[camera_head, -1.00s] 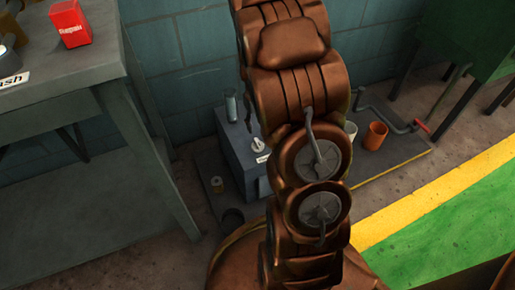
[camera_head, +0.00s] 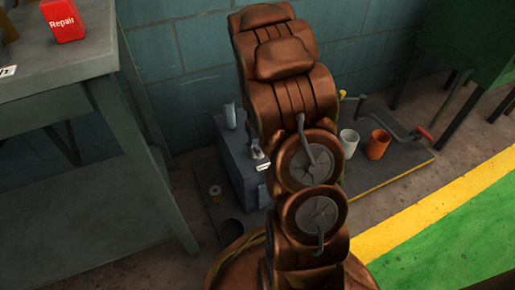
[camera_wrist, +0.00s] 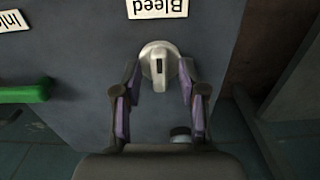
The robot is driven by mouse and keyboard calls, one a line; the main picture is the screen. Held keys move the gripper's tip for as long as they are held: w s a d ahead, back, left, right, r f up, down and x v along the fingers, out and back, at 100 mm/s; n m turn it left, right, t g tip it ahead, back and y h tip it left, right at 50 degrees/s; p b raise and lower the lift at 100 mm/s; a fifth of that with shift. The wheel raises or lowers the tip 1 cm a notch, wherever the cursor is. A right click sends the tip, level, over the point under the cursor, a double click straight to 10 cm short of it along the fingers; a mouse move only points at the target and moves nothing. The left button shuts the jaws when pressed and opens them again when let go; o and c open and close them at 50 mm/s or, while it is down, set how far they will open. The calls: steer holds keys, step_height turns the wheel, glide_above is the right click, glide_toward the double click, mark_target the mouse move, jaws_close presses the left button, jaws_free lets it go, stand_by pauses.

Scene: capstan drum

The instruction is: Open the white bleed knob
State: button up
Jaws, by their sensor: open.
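The white bleed knob (camera_wrist: 160,62) is on a dark grey panel (camera_wrist: 85,100) in the wrist view, below an upside-down "Bleed" label (camera_wrist: 157,8). It has a round base and a raised grip with a dark slot. My gripper (camera_wrist: 158,84) is open, with one finger on each side of the knob's lower part. I cannot tell whether the fingers touch it. In the head view, the grey-blue box (camera_head: 236,163) stands beside my arm, which hides part of it. The knob cannot be made out clearly there.
A green handle (camera_wrist: 24,93) and another label (camera_wrist: 12,20) are left of the knob in the wrist view. In the head view, a white cup (camera_head: 348,143), an orange cup (camera_head: 378,145) and a red-ended pipe (camera_head: 408,138) stand right of my arm. A workbench (camera_head: 70,75) is at left.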

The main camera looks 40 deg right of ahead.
jaws_close()
